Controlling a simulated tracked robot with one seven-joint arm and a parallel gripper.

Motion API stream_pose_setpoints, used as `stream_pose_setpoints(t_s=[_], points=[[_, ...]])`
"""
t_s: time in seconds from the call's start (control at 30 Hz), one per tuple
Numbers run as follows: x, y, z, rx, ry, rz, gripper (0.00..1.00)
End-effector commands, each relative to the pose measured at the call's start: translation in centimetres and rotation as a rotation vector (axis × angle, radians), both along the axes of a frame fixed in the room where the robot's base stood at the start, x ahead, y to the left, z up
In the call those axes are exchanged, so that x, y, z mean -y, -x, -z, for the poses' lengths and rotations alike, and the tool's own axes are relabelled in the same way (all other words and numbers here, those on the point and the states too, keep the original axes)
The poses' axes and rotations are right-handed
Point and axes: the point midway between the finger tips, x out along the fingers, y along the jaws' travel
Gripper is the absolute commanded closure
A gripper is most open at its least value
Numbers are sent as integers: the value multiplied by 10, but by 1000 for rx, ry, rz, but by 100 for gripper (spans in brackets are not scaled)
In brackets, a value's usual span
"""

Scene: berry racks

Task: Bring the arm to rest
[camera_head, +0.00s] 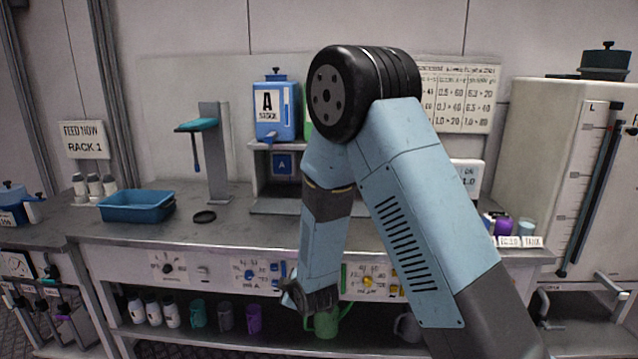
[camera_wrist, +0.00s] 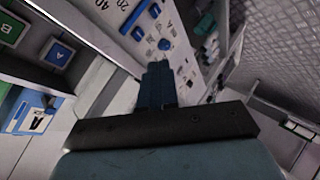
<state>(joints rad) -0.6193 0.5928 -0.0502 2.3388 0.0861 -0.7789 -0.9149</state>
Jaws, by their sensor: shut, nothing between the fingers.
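My arm is bent at a high black elbow joint in the head view, with its forearm hanging down in front of the workbench (camera_head: 225,227). My gripper is at the lower end of the forearm in the head view, mostly hidden behind the wrist. In the wrist view my gripper (camera_wrist: 158,85) is shut, its dark blue fingers together with nothing between them. The fingers point toward the bench's front panel with its knobs and labels.
A blue tray (camera_head: 137,207) and a black disc (camera_head: 204,217) lie on the bench. A blue container marked A (camera_head: 277,108) stands on a raised shelf. Several cups and bottles fill the lower shelf, with a green jug (camera_head: 326,323) close to the wrist. A large tank (camera_head: 545,150) stands right.

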Motion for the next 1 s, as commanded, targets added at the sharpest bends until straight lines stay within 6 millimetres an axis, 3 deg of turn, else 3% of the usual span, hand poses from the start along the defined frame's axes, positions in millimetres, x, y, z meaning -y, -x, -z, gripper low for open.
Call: stream_pose_setpoints(t_s=[0.1,0.47,0.77,1.0], points=[[22,-6,-34,-47,-39,66,100],[91,1,-122,-198,-144,259,100],[152,31,-186,-311,-229,428,100],[198,69,-232,-390,-292,564,100]])
